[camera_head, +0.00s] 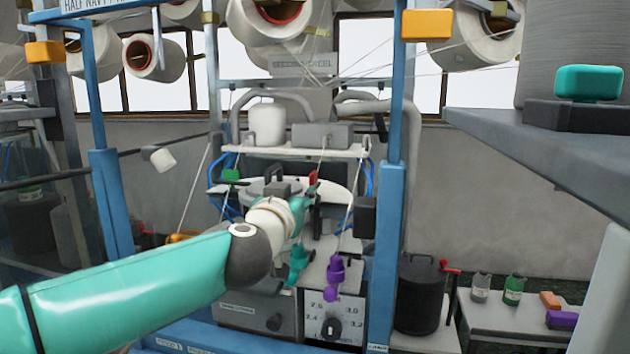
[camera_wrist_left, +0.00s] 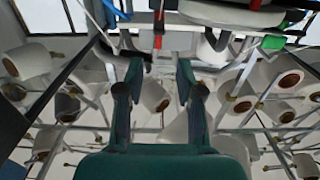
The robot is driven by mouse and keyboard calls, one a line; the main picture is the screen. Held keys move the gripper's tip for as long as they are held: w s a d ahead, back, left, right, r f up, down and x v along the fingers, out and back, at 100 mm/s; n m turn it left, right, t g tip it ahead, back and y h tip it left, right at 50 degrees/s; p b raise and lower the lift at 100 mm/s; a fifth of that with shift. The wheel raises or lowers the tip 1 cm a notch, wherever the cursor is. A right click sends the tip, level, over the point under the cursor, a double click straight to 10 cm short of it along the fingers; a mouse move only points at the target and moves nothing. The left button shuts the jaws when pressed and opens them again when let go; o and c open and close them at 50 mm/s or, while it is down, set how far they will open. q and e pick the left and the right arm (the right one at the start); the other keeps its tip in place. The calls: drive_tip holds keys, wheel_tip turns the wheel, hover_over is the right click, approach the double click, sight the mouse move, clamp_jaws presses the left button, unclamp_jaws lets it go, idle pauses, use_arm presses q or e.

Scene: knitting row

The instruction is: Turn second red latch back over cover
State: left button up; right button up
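The round pale cover (camera_head: 258,188) with a dark handle sits on the machine in the head view, partly behind my left wrist. A small red latch (camera_head: 312,178) stands at the cover's right side. In the left wrist view a red piece (camera_wrist_left: 158,40) shows beyond the gap between my left fingers, apart from them; I cannot tell which latch it is. My right gripper is not in view.
Blue posts (camera_head: 390,200) stand on both sides of the machine. A shelf (camera_head: 295,151) with a white canister is above the cover. A purple part (camera_head: 335,270) hangs at the front, above a dial panel (camera_head: 335,322). A side table with bottles stands at right.

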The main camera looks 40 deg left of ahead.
sight(312, 178)
use_arm(q)
drive_tip(key=x, duration=1.1)
drive_tip(key=shift+w+p, duration=0.15)
drive_tip(key=shift+p, duration=0.15)
drive_tip(key=shift+c, duration=0.3)
clamp_jaws()
